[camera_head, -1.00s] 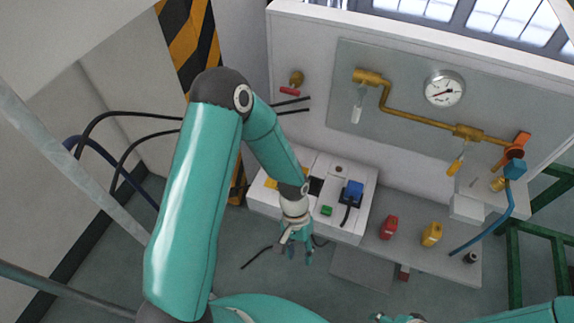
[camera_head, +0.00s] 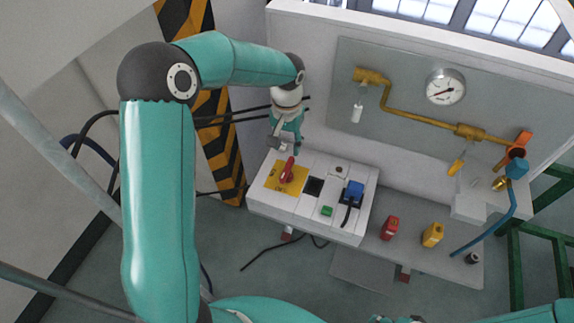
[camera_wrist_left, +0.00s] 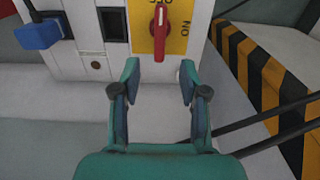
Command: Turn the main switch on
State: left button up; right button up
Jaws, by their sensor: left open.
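The main switch (camera_head: 287,170) is a red handle on a yellow plate, on top of the white control box. In the left wrist view the switch (camera_wrist_left: 159,32) stands upright between the finger directions. An "ON" label is at the plate's right edge, and a partly cut-off label is at the top. My left gripper (camera_head: 286,143) is above and behind the switch at the box's back edge. In the wrist view its fingers (camera_wrist_left: 160,76) are apart and empty, short of the handle. Only a sliver of what seems my right gripper (camera_head: 398,319) shows at the bottom edge.
The control box (camera_head: 345,232) also holds a blue plug (camera_head: 353,192) and a green button (camera_head: 326,211). Red (camera_head: 389,228) and yellow (camera_head: 432,235) containers stand right of it. Behind is a panel with a brass pipe and gauge (camera_head: 445,87). Black cables run left.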

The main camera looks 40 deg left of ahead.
aim_at(287, 167)
pick_arm(q)
notch_tip(287, 167, down, 10)
jog(key=shift+f, duration=0.1)
dwell(0.4)
grip_shut()
